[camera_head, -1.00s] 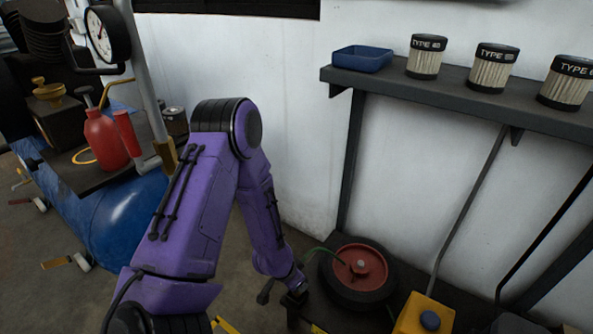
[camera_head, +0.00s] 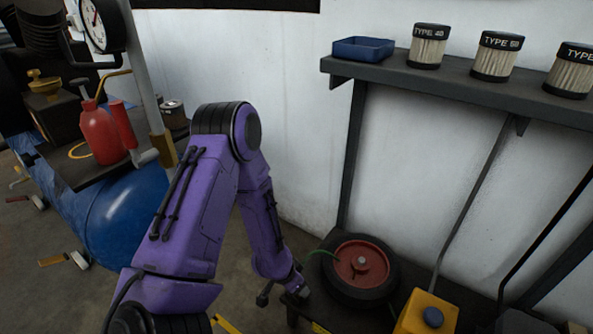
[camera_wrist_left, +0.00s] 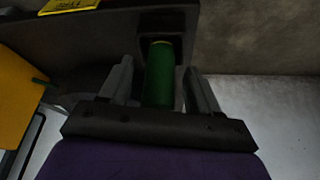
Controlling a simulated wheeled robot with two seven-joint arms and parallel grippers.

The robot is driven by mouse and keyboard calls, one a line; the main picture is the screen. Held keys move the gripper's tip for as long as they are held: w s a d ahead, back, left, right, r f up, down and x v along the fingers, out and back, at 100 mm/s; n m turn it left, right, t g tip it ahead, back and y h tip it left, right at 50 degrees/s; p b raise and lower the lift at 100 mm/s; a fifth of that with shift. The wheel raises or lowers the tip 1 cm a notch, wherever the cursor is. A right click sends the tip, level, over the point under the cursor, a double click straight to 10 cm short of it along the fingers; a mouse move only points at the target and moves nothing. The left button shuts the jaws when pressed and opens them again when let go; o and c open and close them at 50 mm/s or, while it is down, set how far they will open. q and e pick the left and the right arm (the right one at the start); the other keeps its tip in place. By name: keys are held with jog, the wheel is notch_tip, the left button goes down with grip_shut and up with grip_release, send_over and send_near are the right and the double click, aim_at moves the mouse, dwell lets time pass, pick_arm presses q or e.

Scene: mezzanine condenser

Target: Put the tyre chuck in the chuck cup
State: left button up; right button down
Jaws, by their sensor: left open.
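In the left wrist view my left gripper (camera_wrist_left: 158,70) is open, with one finger on each side of an upright-looking green cylinder (camera_wrist_left: 160,82). Its upper end has a thin brass-coloured rim and lies against a dark holder (camera_wrist_left: 158,28). I cannot tell whether the fingers touch it, or whether it is the tyre chuck. In the head view my left arm reaches down to beside the wheel (camera_head: 386,284), and its gripper is too small to read. I cannot make out the chuck cup for certain.
A yellow box (camera_head: 412,318) stands right of the wheel. A wall shelf (camera_head: 450,84) above holds a blue tray (camera_head: 362,48) and several filters. On the left, a blue tank (camera_head: 125,215) carries a board with a red bottle (camera_head: 101,137).

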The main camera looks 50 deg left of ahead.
pick_arm(q)
jog(key=p+v, duration=0.5)
jog(key=v, duration=0.6)
jog(key=s+d+f+n+y, duration=0.1)
jog(key=s+d+f+n, duration=0.2)
jog(key=s, duration=0.3)
jog(key=s+d+f+n+g+y, duration=0.1)
jog(key=s+d+f+n+y, duration=0.1)
jog(key=s+f, duration=0.4)
jog(key=shift+s+d+n+y, duration=0.3)
jog(key=shift+s+d+n, duration=0.4)
jog(key=shift+n, duration=0.5)
notch_tip(320, 180, up, 27)
jog(key=p, duration=2.7)
jog(key=shift+r, duration=0.2)
jog(key=shift+a, duration=0.1)
